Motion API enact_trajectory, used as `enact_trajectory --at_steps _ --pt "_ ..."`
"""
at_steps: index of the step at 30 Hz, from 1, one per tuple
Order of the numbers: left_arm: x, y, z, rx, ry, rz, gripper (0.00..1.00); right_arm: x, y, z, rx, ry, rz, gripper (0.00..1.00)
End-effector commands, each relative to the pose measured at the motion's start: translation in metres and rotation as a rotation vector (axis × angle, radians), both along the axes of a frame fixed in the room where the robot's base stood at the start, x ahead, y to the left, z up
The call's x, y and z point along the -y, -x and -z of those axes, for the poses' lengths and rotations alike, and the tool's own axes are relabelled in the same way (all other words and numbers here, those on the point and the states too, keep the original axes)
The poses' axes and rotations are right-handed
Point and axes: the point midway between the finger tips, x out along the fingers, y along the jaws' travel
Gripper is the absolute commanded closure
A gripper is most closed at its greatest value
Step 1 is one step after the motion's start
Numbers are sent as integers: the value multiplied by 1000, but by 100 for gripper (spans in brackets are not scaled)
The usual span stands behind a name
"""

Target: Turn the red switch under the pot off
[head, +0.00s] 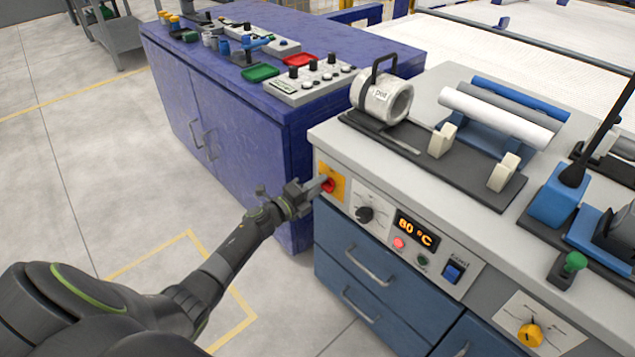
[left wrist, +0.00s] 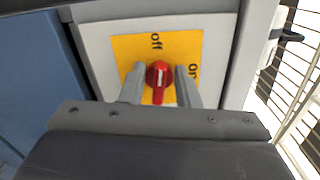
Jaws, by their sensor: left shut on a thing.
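The red switch (head: 329,186) sits on a yellow plate at the upper left of the bench's front panel, below the white pot (head: 376,98) with its black handle. My left gripper (head: 319,184) reaches it from the left and is shut on it. In the left wrist view the red switch (left wrist: 159,76) lies between the two grey fingers of my left gripper (left wrist: 160,71). The yellow plate (left wrist: 190,44) reads "off" above the switch and "on" to its right. The switch's long grip points down in that view. My right gripper is not in view.
A black dial (head: 365,214), a display reading 80 °C (head: 415,231) and a blue rocker switch (head: 453,272) sit to the right on the same panel. A purple cabinet (head: 240,125) stands close on the left. Pipes (head: 497,117) lie on a rack on the bench.

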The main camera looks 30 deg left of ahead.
Motion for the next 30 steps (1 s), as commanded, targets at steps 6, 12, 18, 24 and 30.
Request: enact_trajectory --at_steps 6,12,18,24,30 --pt "-1 0 1 -38 99 -1 94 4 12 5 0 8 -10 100" --pt "-1 0 2 -55 146 -1 94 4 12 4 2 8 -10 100" --pt "-1 0 3 -60 160 -1 94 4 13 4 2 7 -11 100" --pt "-1 0 3 -60 160 -1 94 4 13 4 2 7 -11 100" --pt "0 0 3 -60 160 -1 66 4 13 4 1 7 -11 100"
